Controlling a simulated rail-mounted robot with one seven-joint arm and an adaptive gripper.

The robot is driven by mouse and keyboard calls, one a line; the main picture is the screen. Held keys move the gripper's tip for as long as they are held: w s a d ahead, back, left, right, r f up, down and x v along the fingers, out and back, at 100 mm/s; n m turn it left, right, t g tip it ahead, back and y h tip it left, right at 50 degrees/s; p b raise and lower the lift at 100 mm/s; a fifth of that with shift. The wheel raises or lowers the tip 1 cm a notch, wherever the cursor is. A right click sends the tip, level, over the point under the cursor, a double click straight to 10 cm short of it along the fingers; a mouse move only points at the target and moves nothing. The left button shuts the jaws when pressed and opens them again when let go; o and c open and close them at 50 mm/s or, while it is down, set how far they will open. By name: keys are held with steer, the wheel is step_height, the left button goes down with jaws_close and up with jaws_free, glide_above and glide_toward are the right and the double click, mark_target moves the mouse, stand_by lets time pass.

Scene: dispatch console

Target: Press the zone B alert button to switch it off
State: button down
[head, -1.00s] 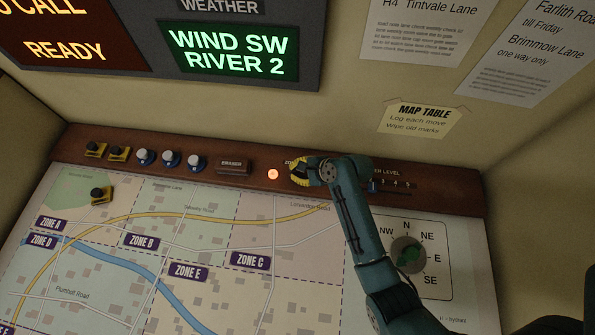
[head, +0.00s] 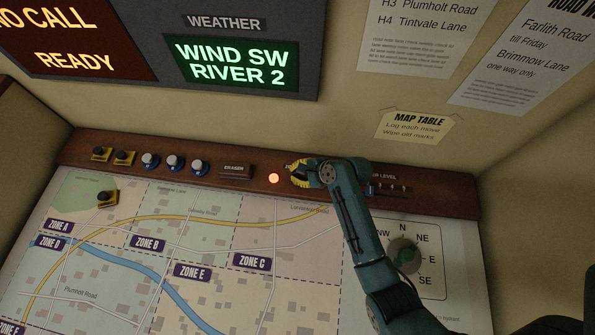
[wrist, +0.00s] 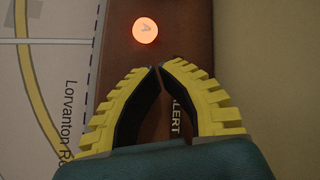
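One round alert button (head: 273,178) glows orange on the brown wooden strip behind the map. In the wrist view the lit button (wrist: 145,31) carries a letter that looks like a sideways A. My gripper (head: 294,174) is just right of it in the head view, over the strip. In the wrist view the yellow-backed fingers of my gripper (wrist: 159,69) meet at the tips, with nothing between them, a little short of the lit button. Part of the word ALERT (wrist: 175,116) shows between the fingers. No button marked B is visible; my gripper and arm hide part of the strip.
An eraser (head: 234,171), blue-and-white knobs (head: 174,162) and yellow-and-black pieces (head: 101,153) stand along the strip to the left. Sliders (head: 392,189) are right of my arm. The map (head: 120,275) is mostly clear.

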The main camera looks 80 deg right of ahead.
step_height(320, 180, up, 5)
steer(key=p, duration=0.5)
steer(key=shift+f, duration=0.1)
